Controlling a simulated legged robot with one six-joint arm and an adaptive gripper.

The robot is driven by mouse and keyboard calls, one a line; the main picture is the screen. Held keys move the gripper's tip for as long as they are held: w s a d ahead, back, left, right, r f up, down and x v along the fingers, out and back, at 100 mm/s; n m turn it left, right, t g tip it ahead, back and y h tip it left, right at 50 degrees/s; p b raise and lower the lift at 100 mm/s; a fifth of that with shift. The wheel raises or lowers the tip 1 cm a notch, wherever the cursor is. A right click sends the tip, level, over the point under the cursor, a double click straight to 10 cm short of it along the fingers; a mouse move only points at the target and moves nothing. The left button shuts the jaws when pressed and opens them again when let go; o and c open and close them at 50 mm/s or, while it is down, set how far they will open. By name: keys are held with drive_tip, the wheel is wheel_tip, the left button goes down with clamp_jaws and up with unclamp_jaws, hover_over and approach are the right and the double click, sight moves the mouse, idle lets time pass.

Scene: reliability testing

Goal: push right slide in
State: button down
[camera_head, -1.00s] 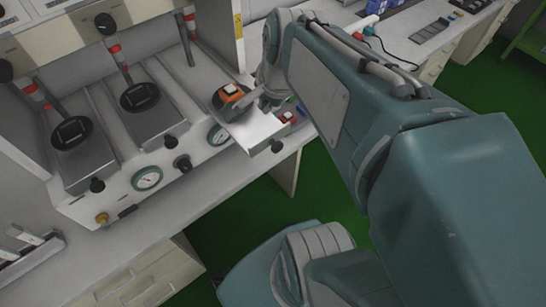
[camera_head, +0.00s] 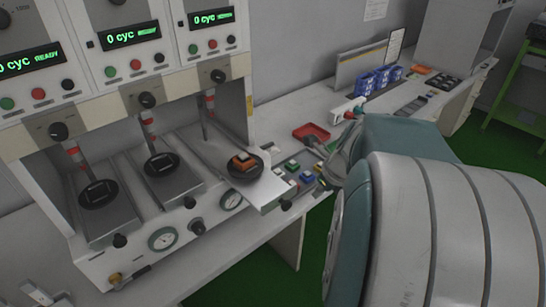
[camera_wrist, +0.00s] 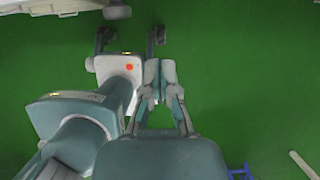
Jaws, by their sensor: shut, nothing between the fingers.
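The right slide (camera_head: 270,193) is a light metal plate that sticks out past the front of the test station, farther than the other two slides. A black knob (camera_head: 286,204) hangs at its front end. An orange switch (camera_head: 243,162) sits on a round black holder on this slide. My gripper (camera_wrist: 159,82) shows in the wrist view, shut and empty, above the green floor and apart from the slide. In the head view my arm is to the right of the slide and hides the gripper.
The middle slide (camera_head: 175,187) and left slide (camera_head: 108,222) sit farther back. Gauges and knobs line the station's front. A red tray (camera_head: 311,132), small coloured switches (camera_head: 307,177) and blue bins (camera_head: 376,80) are on the bench to the right. Green floor is open in front.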

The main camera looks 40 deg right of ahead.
sight(256, 161)
drive_tip(key=w+f, duration=0.1)
drive_tip(key=w, duration=0.1)
drive_tip(key=w+a+f, duration=0.1)
drive_tip(key=w+f, duration=0.1)
drive_tip(key=w+a+f, duration=0.1)
drive_tip(key=w+f, duration=0.1)
drive_tip(key=shift+a, duration=0.15)
drive_tip(key=shift+w+a, duration=0.3)
drive_tip(key=shift+w, duration=0.2)
drive_tip(key=w, duration=1.5)
drive_tip(key=shift+a, duration=0.35)
drive_tip(key=shift+w+r, duration=0.1)
drive_tip(key=shift+w, duration=0.45)
drive_tip(key=shift+d, duration=0.1)
